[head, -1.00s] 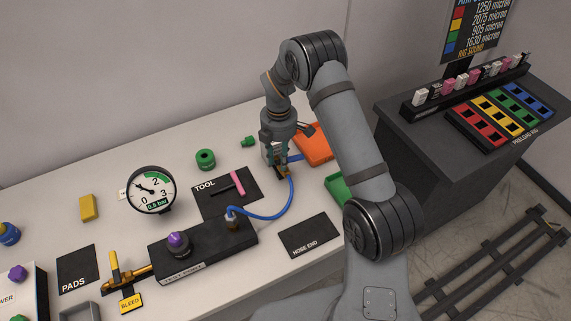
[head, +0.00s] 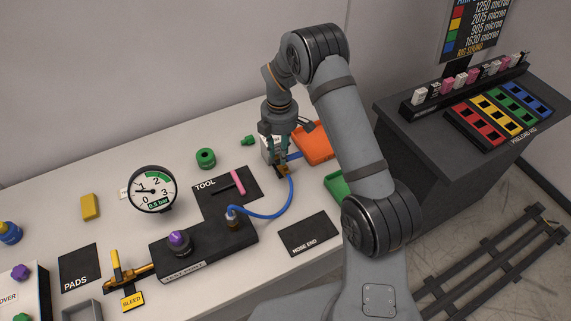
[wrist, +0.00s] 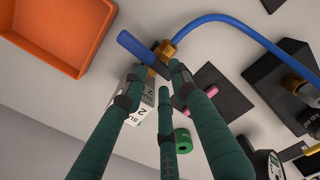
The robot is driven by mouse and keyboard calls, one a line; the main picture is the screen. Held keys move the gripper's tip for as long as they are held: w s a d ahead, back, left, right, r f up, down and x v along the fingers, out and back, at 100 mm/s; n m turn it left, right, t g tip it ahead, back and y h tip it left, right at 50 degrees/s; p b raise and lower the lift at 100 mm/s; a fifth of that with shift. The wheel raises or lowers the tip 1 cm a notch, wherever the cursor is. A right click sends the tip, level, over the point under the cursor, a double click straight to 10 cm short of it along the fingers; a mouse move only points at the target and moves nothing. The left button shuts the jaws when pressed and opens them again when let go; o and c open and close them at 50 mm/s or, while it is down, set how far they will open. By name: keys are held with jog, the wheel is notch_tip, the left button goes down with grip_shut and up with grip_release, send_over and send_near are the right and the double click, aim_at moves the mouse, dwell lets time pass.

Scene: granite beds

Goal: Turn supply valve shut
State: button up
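The supply valve is a brass body (head: 283,172) with a blue lever (head: 294,156), on the bench below my gripper. In the wrist view the blue lever (wrist: 137,47) sticks out to the left of the brass body (wrist: 165,51), beside a pale block with partly hidden lettering. My gripper (head: 279,158) points down at the valve. In the wrist view its green fingers (wrist: 161,75) are spread, with tips close to the valve. Nothing is seen held; I cannot tell whether a finger touches the lever. My fingers partly hide the valve in the head view.
A blue hose (head: 270,215) runs from the valve to the dark test block (head: 205,248). A pressure gauge (head: 153,190) stands left, near the yellow bleed valve (head: 117,268). An orange tray (head: 316,146) is close right of my gripper. A green ring (head: 205,158) sits to the left.

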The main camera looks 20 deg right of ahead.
jog(key=shift+f+b, duration=0.3)
jog(key=shift+f, duration=0.05)
jog(key=shift+s+r, duration=0.1)
jog(key=shift+r, duration=0.05)
jog(key=shift+s+d, duration=0.2)
jog(key=shift+d, duration=0.05)
jog(key=c, duration=0.3)
grip_shut()
dwell(0.5)
